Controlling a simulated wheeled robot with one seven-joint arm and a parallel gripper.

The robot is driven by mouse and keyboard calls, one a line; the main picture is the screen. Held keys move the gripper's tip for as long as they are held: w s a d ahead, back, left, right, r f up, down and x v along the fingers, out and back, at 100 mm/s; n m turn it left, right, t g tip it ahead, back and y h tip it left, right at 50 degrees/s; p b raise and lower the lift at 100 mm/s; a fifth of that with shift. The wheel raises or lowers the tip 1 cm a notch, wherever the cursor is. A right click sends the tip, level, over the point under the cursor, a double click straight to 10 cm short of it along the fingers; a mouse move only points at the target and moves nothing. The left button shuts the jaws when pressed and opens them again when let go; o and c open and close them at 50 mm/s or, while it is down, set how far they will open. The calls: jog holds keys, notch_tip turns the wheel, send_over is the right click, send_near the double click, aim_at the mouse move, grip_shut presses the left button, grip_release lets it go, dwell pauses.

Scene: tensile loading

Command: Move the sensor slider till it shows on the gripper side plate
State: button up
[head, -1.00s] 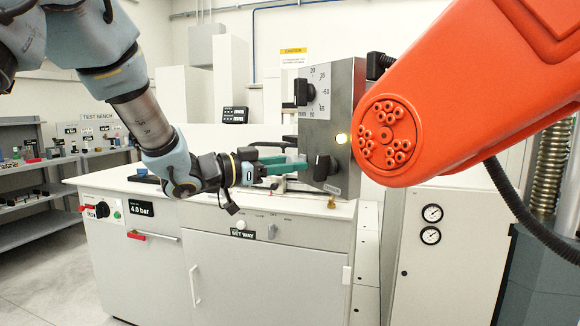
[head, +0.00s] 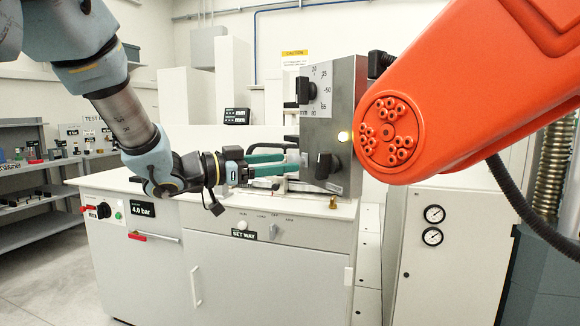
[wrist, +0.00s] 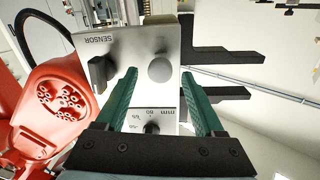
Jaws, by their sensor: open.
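A grey box (head: 343,110) stands on the bench, with a scale plate (head: 320,76) marked in mm. A black knob (head: 304,91) sits on this scale. In the wrist view, a plate labelled SENSOR (wrist: 125,45) has a black handle (wrist: 102,73) beside the left fingertip. A round grey knob (wrist: 160,68) appears between the fingertips, and a black knob (wrist: 152,127) on the mm scale shows nearer the gripper base.
A large orange arm (head: 450,110) reaches in from the right, close to the box. The white bench (head: 260,275) lies below my gripper, with a switch panel on its front. A small display (head: 236,116) stands behind. Shelves (head: 30,185) are at the left.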

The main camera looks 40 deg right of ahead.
jog(key=w+a+b, duration=0.1)
jog(key=a, duration=0.6)
jog(key=shift+w+a, duration=0.2)
dwell(2.2)
